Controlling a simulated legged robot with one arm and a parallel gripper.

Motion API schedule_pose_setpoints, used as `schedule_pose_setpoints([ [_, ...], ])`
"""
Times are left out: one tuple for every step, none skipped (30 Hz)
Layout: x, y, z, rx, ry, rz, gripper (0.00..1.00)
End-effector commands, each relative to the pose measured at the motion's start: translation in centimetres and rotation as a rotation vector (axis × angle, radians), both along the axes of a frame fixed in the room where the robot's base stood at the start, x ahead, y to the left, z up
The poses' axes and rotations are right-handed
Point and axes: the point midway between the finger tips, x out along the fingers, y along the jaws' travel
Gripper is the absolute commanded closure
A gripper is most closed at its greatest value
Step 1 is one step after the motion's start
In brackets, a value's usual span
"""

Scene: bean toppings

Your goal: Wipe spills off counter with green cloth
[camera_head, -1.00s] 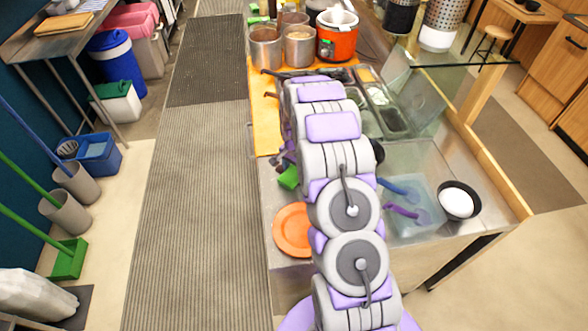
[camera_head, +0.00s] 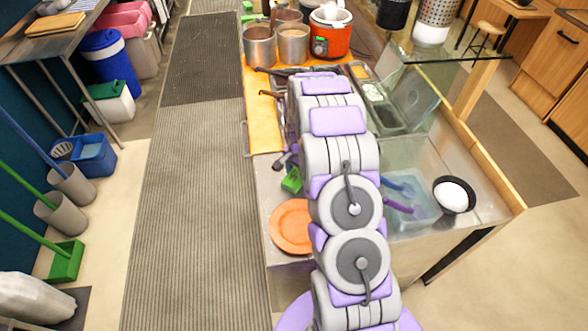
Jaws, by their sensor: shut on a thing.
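The green cloth (camera_head: 292,181) shows as a small bunched patch on the left side of the counter (camera_head: 266,196), beyond the orange plate. My gripper (camera_head: 287,164) is at the cloth, only partly visible beside my arm, and is shut on it. My arm covers the middle of the counter and hides much of the surface. I cannot make out any spill on the part that shows. I cannot tell whether the cloth touches the counter.
An orange plate (camera_head: 290,226) lies near the counter's front left edge. A clear bin (camera_head: 408,205) with blue and purple utensils and a black bowl (camera_head: 454,195) with white contents are to the right. Metal pots (camera_head: 259,46) and an orange cooker (camera_head: 330,39) stand at the back.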

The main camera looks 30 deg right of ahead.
Motion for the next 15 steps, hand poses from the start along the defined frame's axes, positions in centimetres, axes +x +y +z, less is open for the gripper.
schedule_pose_setpoints([
  [-0.4,-0.2,-0.1,0.001,0.004,-0.002,0.56],
  [-0.6,-0.3,-0.1,0.001,0.004,-0.002,0.56],
  [-0.8,-0.4,-0.1,0.000,0.004,-0.001,0.56],
  [-0.9,-0.5,-0.1,0.001,0.003,-0.001,0.56],
  [-1.1,-0.6,-0.1,0.001,0.003,-0.001,0.56],
  [-1.2,-0.7,-0.1,0.000,0.002,-0.001,0.56],
  [-1.3,-0.7,-0.1,0.000,0.002,0.000,0.56],
  [-1.4,-0.8,-0.1,0.000,0.001,0.000,0.56],
  [-1.4,-0.8,-0.1,0.000,0.001,0.000,0.56],
  [-1.5,-0.8,-0.1,0.000,0.001,0.000,0.56],
  [-1.5,-0.8,-0.1,0.000,0.001,0.000,0.56],
  [-1.5,-0.8,-0.1,0.000,0.001,0.001,0.56],
  [-1.5,-0.8,-0.1,0.000,0.002,0.001,0.56],
  [-1.5,-0.8,-0.1,0.000,0.002,0.001,0.56],
  [-1.5,-0.8,-0.1,0.000,0.002,0.001,0.56],
])
